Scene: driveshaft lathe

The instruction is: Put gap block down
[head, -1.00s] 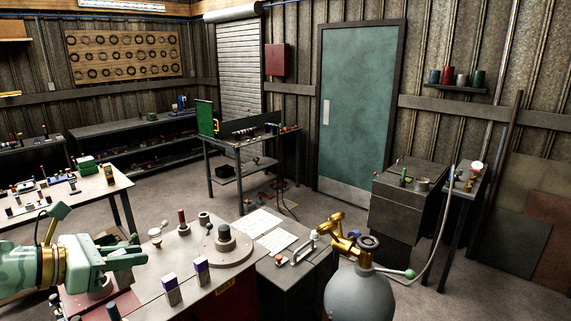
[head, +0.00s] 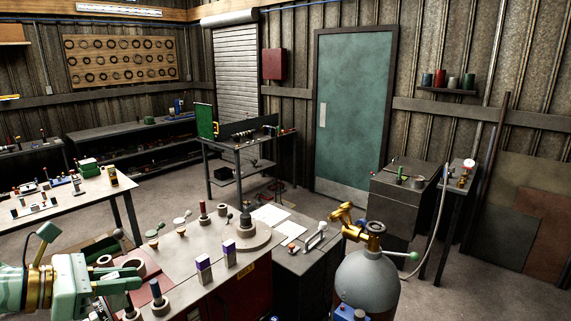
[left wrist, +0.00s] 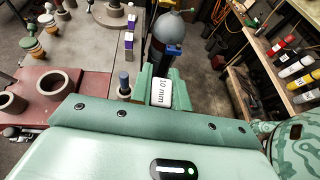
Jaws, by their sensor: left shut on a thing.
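The gap block (left wrist: 161,93) is a small white block marked "10 mm". In the left wrist view it sits between the green fingers of my left gripper (left wrist: 161,88), which is shut on it. In the head view my left gripper (head: 122,284) is at the lower left, beside the left end of the grey bench top (head: 190,240); the block cannot be made out there. The block is held near a dark post in a grey round base (left wrist: 124,86). I cannot tell its height above the surface. My right gripper is not in view.
Two purple-and-white blocks (head: 204,270) (head: 229,253) stand near the bench's front edge. Grey rings (left wrist: 54,82) lie on a red mat (left wrist: 80,88). A grey gas cylinder (head: 368,275) with a brass valve stands to the right. A white table (head: 60,205) is at the left.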

